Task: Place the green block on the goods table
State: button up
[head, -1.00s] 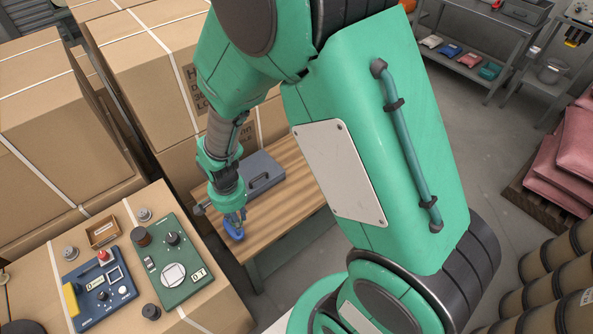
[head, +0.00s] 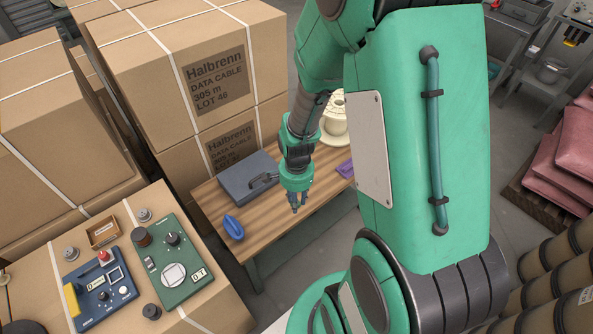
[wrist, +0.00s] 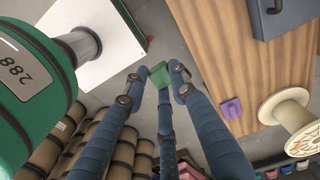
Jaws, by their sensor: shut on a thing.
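My gripper (wrist: 160,82) is shut on the green block (wrist: 160,75), which sits between its blue fingertips in the wrist view. In the head view my gripper (head: 294,207) appears in front of the right part of the wooden table (head: 218,208); the block cannot be made out there. In the wrist view the tabletop (wrist: 215,60) lies to the right of the block, and grey floor shows behind the block.
On the wooden table are a grey case (head: 240,178), a blue object (head: 233,228), a pale spool (head: 335,122) and a purple piece (head: 346,168). Bare wood lies between the blue object and my gripper. Stacked cable cartons (head: 200,90) stand behind the table.

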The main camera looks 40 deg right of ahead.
notch_tip(320, 180, down, 23)
jog(key=s+d, duration=0.1)
jog(key=d, duration=0.1)
jog(key=shift+s+r+m, duration=0.15)
jog(key=shift+s+m, duration=0.1)
jog(key=shift+m, duration=0.05)
jog(key=shift+w+d, duration=0.1)
jog(key=shift+w, duration=0.05)
dwell(0.4)
jog(key=w+d, duration=0.2)
jog(key=w, duration=0.2)
jog(key=w+d+f+b, duration=0.1)
jog(key=w+d, duration=0.1)
jog(key=w, duration=0.2)
jog(key=w+d, duration=0.2)
jog(key=w, duration=0.3)
jog(key=shift+w+f+b, duration=0.1)
jog(key=shift+f+b, duration=0.1)
jog(key=shift+b, duration=0.15)
jog(key=shift+w+d, duration=0.1)
jog(key=shift+w, duration=0.2)
jog(key=shift+w+d+f+b, duration=0.1)
jog(key=shift+f+b, duration=0.1)
jog(key=shift+f, duration=0.4)
jog(key=shift+w+a+f+b, duration=0.1)
jog(key=shift+w+f+b, duration=0.1)
jog(key=shift+f, duration=0.4)
jog(key=shift+w+d+f+b, duration=0.1)
jog(key=shift+f+b, duration=0.1)
jog(key=shift+f, duration=0.4)
